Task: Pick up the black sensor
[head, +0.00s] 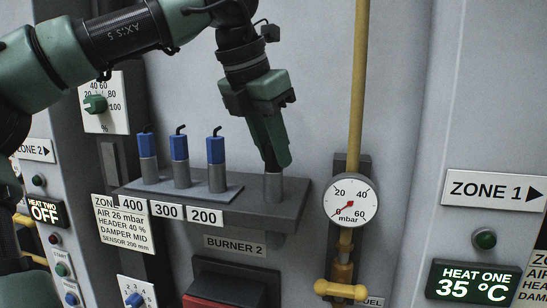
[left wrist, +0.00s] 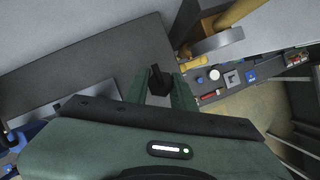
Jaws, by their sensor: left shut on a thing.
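My left gripper (head: 278,162) points down over the right end of a dark shelf (head: 262,212) on the panel. It is shut on the black sensor (left wrist: 158,82), which shows between the two green fingers in the left wrist view. In the head view the fingers hide most of the black sensor. Right below the fingertips stands a grey upright cylinder (head: 273,187); I cannot tell whether the sensor is seated in it. My right gripper is not in view.
Three blue-topped sensors (head: 179,148) stand in grey cylinders on the shelf's left, above labels 400, 300 and 200. A pressure gauge (head: 350,200) and yellow pipe (head: 358,80) are close on the right. A red-fronted box (head: 225,295) is below.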

